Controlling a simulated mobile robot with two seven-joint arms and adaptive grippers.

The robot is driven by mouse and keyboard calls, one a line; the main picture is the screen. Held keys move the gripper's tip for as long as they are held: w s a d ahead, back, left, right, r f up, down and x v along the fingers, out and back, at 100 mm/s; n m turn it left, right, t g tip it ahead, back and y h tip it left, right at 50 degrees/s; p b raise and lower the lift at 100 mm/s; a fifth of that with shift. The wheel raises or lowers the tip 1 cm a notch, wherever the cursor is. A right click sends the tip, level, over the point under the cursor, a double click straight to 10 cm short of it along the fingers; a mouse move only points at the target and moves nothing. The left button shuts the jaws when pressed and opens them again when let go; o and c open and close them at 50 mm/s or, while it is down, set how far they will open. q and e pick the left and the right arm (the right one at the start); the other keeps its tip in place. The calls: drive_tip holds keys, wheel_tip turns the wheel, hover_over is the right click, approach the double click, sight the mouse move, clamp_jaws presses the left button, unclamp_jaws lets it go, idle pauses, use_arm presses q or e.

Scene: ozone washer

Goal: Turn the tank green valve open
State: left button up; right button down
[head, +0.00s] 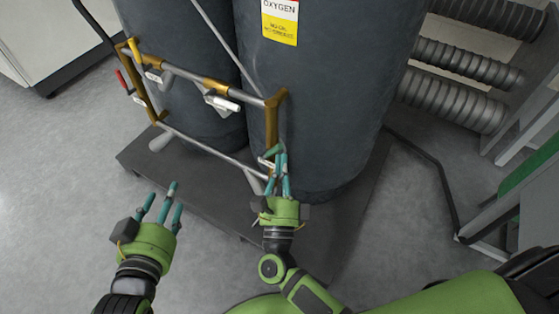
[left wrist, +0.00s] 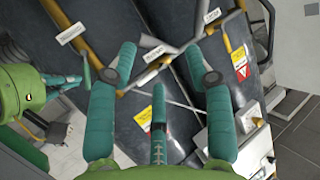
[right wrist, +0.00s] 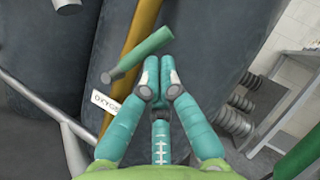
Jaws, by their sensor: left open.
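The green valve handle (head: 271,152) is on the low right end of the pipe frame, in front of the right dark tank (head: 330,100). In the right wrist view the green handle (right wrist: 145,52) slants just left of and beyond my fingertips, with a white label near its base. My right gripper (head: 281,158) is beside the handle; its fingertips are together in the right wrist view (right wrist: 160,75), with nothing seen between them. In the left wrist view the green handle (left wrist: 86,70) is near the right fingers.
The tanks stand on a dark base (head: 190,185). Ribbed hoses (head: 455,100) are at the right. Floor at the left is clear.

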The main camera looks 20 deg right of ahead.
sight(274, 151)
use_arm(q)
drive_tip(key=s+a+f+n+g+y+p, duration=0.1)
drive_tip(key=s+a+f+g+y+p, duration=0.1)
drive_tip(key=s+a+f+g, duration=0.35)
drive_tip(key=s+a+f+g+y+p, duration=0.1)
drive_tip(key=s+a+f+g, duration=0.1)
drive_tip(key=s+f+g, duration=0.5)
use_arm(e)
drive_tip(key=n+y+p, duration=0.1)
drive_tip(key=n+p, duration=0.1)
drive_tip(key=w+a+r+n+g+y+p, duration=0.1)
drive_tip(key=p, duration=0.1)
drive_tip(key=r+n+p, duration=0.1)
drive_tip(key=n+p, duration=0.1)
drive_tip(key=shift+w+a+r+n+g+y, duration=0.2)
drive_tip(key=shift+r+n+g+y, duration=0.1)
drive_tip(key=shift+g+y, duration=0.1)
drive_tip(key=shift+w+a+p, duration=0.1)
drive_tip(key=shift+w+p, duration=0.05)
drive_tip(key=shift+p, duration=0.2)
use_arm(q)
drive_tip(key=s+f, duration=0.3)
drive_tip(key=f, duration=1.3)
drive_tip(key=shift+f, duration=0.35)
drive_tip(key=shift+t, duration=0.25)
use_arm(e)
drive_tip(key=shift+a, duration=0.1)
